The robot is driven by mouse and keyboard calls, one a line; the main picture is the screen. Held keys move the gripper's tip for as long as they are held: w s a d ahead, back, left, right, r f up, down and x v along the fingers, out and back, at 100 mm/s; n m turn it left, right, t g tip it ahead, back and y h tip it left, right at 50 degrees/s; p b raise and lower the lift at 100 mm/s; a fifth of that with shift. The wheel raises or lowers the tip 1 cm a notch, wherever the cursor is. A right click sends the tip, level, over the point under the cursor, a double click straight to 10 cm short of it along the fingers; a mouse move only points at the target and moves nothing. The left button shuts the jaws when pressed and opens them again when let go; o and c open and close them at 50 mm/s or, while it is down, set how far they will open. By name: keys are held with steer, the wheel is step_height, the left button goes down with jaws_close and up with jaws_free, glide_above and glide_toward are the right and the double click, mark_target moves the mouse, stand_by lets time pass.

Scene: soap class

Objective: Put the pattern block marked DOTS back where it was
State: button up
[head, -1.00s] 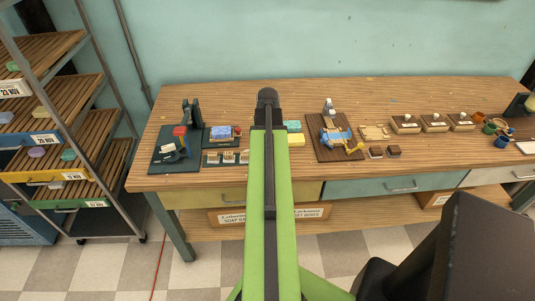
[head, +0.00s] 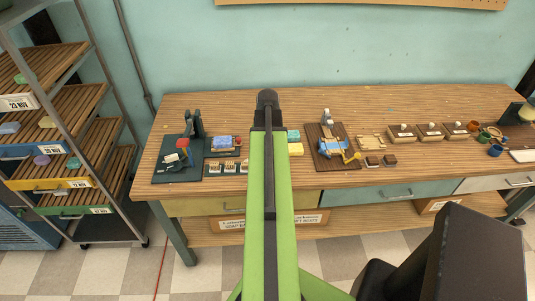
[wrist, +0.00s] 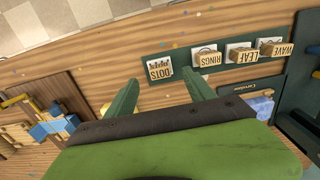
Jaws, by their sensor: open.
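The pattern block marked DOTS (wrist: 160,70) shows in the wrist view as a light wooden piece against a white patch, at the left end of a row on a dark rack (wrist: 222,73). Its lettering is upside down. I cannot tell how fully it is seated. Blocks marked RINGS (wrist: 208,60), LEAF (wrist: 239,56) and WAVE (wrist: 275,50) continue the row. My gripper (wrist: 164,84) is open and empty, its green fingers on either side of the DOTS block and apparently short of it. In the head view my arm hides the DOTS end of the rack (head: 221,176).
A stamping press (head: 184,150) stands on the bench left of the rack. A wooden board with a blue and yellow tool (head: 333,148) lies to the right. Soap blocks (head: 295,149) sit beside my arm. A shelf rack (head: 65,165) stands at the left.

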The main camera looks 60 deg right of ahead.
step_height(320, 180, up, 7)
steer(key=p, duration=0.5)
steer(key=shift+r, duration=0.15)
steer(key=w+a+n, duration=0.3)
steer(key=w+a, duration=0.6)
steer(key=a, duration=0.2)
steer(key=w+a+n, duration=0.2)
steer(key=w+a, duration=0.7)
steer(key=a, duration=0.2)
steer(key=w+a+n, duration=0.2)
steer(key=a+n, duration=0.1)
steer(key=a, duration=1.1)
steer(key=w+a+n, duration=0.1)
steer(key=a+n, duration=0.2)
steer(key=a, duration=1.1)
steer(key=shift+w+a+f, duration=0.15)
steer(key=shift+w+f, duration=0.05)
steer(key=shift+w, duration=0.2)
